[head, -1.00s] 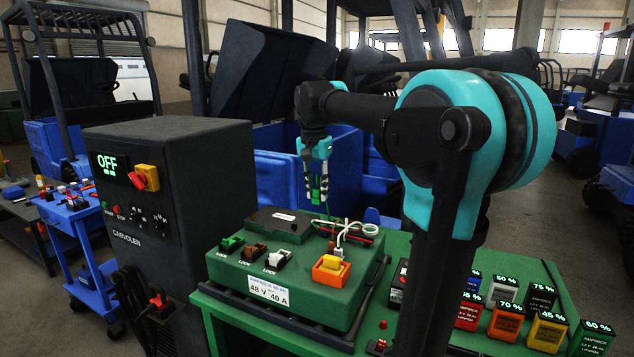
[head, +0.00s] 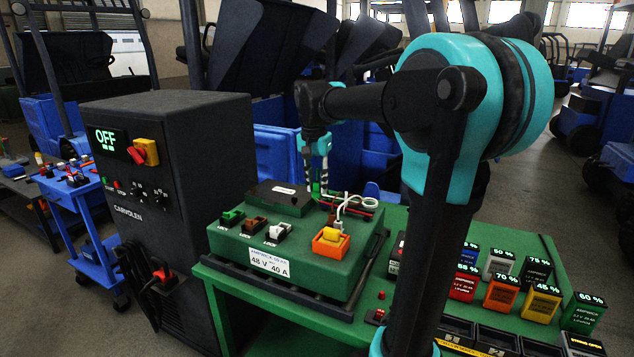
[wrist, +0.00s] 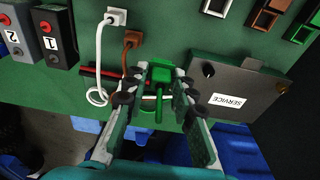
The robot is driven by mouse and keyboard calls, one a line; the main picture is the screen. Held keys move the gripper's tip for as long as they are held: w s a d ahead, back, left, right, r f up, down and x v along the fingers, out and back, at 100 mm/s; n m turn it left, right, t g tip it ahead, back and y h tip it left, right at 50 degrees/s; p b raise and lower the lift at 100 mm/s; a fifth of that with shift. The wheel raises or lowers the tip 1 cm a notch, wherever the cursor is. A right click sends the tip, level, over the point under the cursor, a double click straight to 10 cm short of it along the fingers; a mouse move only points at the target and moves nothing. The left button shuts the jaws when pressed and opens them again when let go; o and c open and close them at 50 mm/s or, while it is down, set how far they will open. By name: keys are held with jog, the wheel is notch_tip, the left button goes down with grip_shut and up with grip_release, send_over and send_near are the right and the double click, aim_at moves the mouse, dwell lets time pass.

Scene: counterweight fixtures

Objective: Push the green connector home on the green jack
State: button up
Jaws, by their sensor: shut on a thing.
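My gripper (wrist: 160,95) is shut on the green connector (wrist: 160,77), which sits between its two fingers in the wrist view. A green stem or lead (wrist: 159,108) runs from the connector toward the camera. The connector is close against the green panel. The green jack cannot be told apart from it, so I cannot tell how far it is seated. In the head view, my gripper (head: 317,150) points down at the back of the green charger box (head: 280,262), with a little green showing at its tips.
A white plug (wrist: 116,17) with a looped lead and a brown plug (wrist: 133,38) stand left of the connector. A grey SERVICE box (wrist: 240,88) is close on the right. Numbered boxes (wrist: 57,35) are at the far left. An orange-framed yellow switch (head: 331,240) is on the charger box.

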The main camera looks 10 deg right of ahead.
jog(key=w+a, duration=0.3)
jog(key=a, duration=0.9)
jog(key=w+a, duration=0.4)
jog(key=a, duration=0.8)
jog(key=shift+w, duration=0.3)
dwell(0.4)
jog(key=shift+f, duration=3)
jog(key=shift+f, duration=0.15)
jog(key=shift+f, duration=0.65)
jog(key=shift+f, duration=0.55)
jog(key=o, duration=0.8)
